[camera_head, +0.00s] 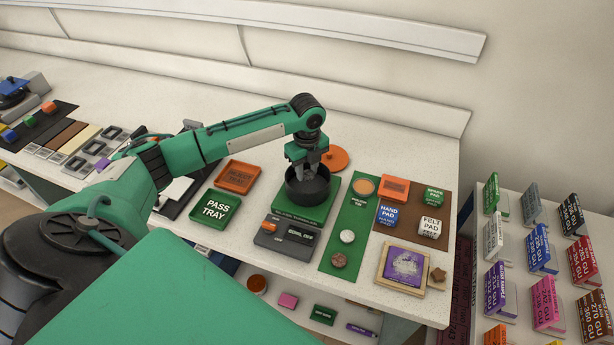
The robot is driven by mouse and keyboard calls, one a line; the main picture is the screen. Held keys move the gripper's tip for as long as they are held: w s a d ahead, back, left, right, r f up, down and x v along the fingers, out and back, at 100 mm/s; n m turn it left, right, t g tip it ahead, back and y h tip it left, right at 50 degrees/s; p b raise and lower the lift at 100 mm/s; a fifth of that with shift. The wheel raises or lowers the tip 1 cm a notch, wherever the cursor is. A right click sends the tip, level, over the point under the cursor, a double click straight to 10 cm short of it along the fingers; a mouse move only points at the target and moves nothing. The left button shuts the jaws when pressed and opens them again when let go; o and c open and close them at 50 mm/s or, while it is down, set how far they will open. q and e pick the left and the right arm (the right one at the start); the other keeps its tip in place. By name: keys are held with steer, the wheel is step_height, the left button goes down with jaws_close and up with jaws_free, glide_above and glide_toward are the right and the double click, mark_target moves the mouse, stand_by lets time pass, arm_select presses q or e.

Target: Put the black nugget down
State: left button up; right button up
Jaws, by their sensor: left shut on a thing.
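My left gripper (311,172) points down into the top of a round black bowl (307,192), which stands on a green base (305,212). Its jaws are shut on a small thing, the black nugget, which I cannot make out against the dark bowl. The fingertips are at or just inside the bowl's rim; whether the nugget touches the bowl's inside is hidden. My right gripper is not in view.
A grey control box (286,236) with an orange switch stands in front of the base. A green pass tray (215,209) and an orange reject tray (238,177) lie left. An orange lid (336,158) lies behind. A green mat (349,225) and labelled pads lie right.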

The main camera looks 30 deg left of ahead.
mark_target(307, 179)
arm_select(q)
step_height(307, 179, down, 4)
steer(key=shift+f+p, duration=0.15)
steer(key=shift+p, duration=0.35)
steer(key=shift+f, duration=0.1)
steer(key=o, duration=1)
steer(key=shift+c, duration=0.2)
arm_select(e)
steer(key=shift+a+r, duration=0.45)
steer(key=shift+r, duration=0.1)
arm_select(q)
steer(key=shift+r, duration=0.2)
step_height(307, 179, up, 10)
steer(key=b, duration=0.2)
steer(key=shift+r+b, duration=0.2)
steer(key=shift+b, duration=0.2)
steer(key=shift+r, duration=0.8)
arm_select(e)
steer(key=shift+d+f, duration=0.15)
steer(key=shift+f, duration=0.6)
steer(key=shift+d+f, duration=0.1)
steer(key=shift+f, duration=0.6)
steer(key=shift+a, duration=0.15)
